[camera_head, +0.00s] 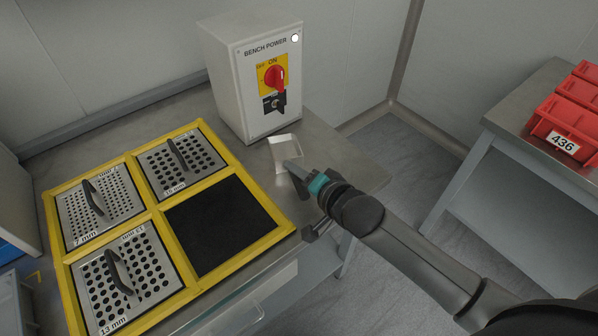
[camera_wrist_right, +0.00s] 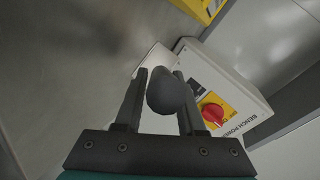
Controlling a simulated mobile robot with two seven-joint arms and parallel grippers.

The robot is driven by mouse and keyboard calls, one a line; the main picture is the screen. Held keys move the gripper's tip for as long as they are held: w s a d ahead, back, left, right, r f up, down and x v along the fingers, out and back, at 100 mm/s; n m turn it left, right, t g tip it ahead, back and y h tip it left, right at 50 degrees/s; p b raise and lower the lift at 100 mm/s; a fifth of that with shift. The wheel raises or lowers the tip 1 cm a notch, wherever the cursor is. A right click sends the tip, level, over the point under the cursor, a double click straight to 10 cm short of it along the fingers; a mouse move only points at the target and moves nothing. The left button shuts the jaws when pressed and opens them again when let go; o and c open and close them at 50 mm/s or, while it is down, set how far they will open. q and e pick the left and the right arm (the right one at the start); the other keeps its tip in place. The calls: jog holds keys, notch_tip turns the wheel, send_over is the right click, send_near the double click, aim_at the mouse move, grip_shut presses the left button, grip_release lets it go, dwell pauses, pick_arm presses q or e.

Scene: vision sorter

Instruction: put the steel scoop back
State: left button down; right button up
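The steel scoop (camera_head: 286,150) shows in the head view as a bright, pale pan above the bench top, in front of the power box. I cannot tell whether it touches the bench. My right gripper (camera_head: 302,174) reaches in from the right at its handle end. In the right wrist view, the fingers (camera_wrist_right: 160,100) stand close on both sides of the scoop's dark, rounded handle (camera_wrist_right: 167,92) and appear shut on it. The pale pan (camera_wrist_right: 154,62) shows partly behind the handle. My left gripper is in neither view.
The bench power box (camera_head: 255,80) stands at the back. A yellow frame (camera_head: 150,208) holds several perforated plates with handles and one bare black square (camera_head: 222,225). A dark bracket (camera_head: 318,230) is at the bench's front edge. Red bins (camera_head: 568,115) sit on another table at right.

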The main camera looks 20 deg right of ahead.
jog(key=shift+o, duration=1.2)
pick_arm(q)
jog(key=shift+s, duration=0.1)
pick_arm(e)
jog(key=shift+r, duration=0.1)
jog(key=shift+s+r, duration=0.1)
jog(key=shift+r, duration=0.05)
jog(key=shift+s+d+r, duration=0.1)
jog(key=shift+s, duration=0.2)
jog(key=p+v, duration=0.3)
jog(key=v, duration=0.6)
jog(key=shift+s+r+p, duration=0.15)
jog(key=shift+s+p, duration=0.1)
jog(key=shift+p, duration=0.1)
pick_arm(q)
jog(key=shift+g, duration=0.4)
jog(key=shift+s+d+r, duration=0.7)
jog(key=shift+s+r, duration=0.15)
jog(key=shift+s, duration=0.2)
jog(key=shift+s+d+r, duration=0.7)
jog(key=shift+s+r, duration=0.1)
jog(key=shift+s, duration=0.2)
pick_arm(e)
jog(key=shift+v, duration=0.75)
